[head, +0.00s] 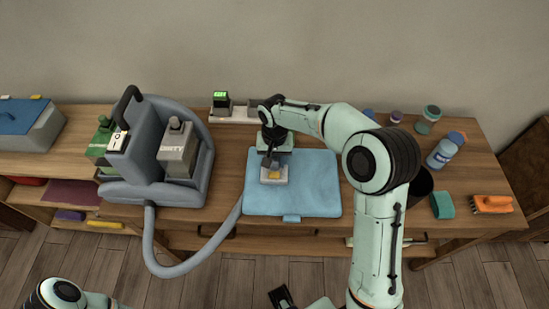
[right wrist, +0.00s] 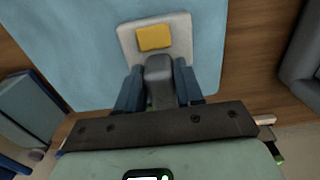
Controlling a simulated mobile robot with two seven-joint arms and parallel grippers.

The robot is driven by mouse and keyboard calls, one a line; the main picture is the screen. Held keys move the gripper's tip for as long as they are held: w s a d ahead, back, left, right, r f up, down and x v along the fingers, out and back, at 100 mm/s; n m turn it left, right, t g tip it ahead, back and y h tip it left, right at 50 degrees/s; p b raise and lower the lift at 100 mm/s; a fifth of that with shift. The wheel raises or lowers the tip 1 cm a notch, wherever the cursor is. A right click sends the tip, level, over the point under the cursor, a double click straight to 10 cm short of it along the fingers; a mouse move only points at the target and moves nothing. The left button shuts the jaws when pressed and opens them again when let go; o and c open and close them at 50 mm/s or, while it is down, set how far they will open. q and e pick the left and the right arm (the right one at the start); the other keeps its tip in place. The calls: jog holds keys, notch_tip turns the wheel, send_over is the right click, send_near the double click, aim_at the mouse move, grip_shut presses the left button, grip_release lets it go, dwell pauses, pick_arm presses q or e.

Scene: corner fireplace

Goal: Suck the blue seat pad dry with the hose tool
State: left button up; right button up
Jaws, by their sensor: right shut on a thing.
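The blue seat pad (head: 315,185) lies flat on the wooden bench, and it fills much of the right wrist view (right wrist: 75,45). My right gripper (head: 272,160) is above the pad's left part, shut on the grey handle of the hose tool (right wrist: 160,72). The tool's pale head (head: 267,178) with a yellow patch is over the pad; whether it touches is unclear. A grey machine (head: 125,165) stands left of the pad. Its hose (head: 165,270) loops below the bench front and rises to the pad's left edge.
Behind the pad is a white strip (head: 235,113) with a green-lit device (head: 221,100). To the right are a bottle (head: 441,153), a teal sponge (head: 442,205), an orange brush (head: 491,204) and a dark cup (head: 420,186). A blue-lidded box (head: 25,125) stands far left.

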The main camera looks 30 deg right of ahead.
notch_tip(320, 180, up, 2)
jog(key=shift+d, duration=0.1)
pick_arm(q)
notch_tip(320, 180, up, 6)
jog(key=w+a+p, duration=0.1)
jog(key=w+p, duration=0.1)
jog(key=p, duration=0.2)
jog(key=shift+a+f+p, duration=0.2)
jog(key=shift+p, duration=0.15)
pick_arm(e)
jog(key=shift+r, duration=3)
pick_arm(q)
jog(key=shift+w+r, duration=0.1)
pick_arm(e)
jog(key=shift+r, duration=0.1)
